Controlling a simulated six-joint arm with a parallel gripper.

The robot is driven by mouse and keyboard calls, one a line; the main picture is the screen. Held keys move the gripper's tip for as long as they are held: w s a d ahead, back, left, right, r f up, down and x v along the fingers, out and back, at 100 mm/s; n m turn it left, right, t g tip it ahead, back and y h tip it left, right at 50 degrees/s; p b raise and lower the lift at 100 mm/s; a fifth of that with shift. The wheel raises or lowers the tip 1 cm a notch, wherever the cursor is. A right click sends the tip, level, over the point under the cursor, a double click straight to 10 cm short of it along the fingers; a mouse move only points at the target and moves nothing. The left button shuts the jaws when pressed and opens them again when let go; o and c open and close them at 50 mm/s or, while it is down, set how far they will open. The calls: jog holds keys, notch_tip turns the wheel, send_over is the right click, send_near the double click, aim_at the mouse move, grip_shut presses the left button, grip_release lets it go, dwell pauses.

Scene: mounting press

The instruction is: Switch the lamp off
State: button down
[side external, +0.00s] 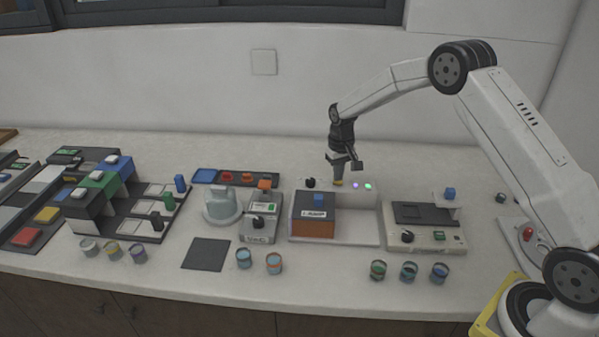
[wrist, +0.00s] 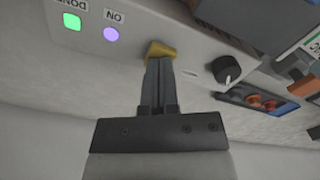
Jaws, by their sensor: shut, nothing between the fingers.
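A white machine (side external: 360,222) with a dark-topped orange block in it has a back ledge with two lit lights. The purple light (wrist: 111,34), marked ON, and the green light (wrist: 71,21), marked DONE, also show in the side view. I cannot tell which part is the lamp. A black knob (wrist: 227,69) sits on the same ledge. My gripper (wrist: 159,62) is shut and empty, pointing down with its tips at a small yellow piece (wrist: 161,49) between the purple light and the knob. The tips partly hide that piece; they appear to touch it.
A grey device with a black knob (side external: 407,236) stands right of the machine, and another small device (side external: 260,222) stands left. Several small cups line the front. A dark mat (side external: 206,254) lies front left. A tray (side external: 245,178) of coloured pieces lies behind.

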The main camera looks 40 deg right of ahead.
jog(key=shift+f, duration=0.35)
jog(key=shift+r, duration=1.4)
jog(key=shift+r, duration=0.15)
jog(key=shift+r, duration=2.35)
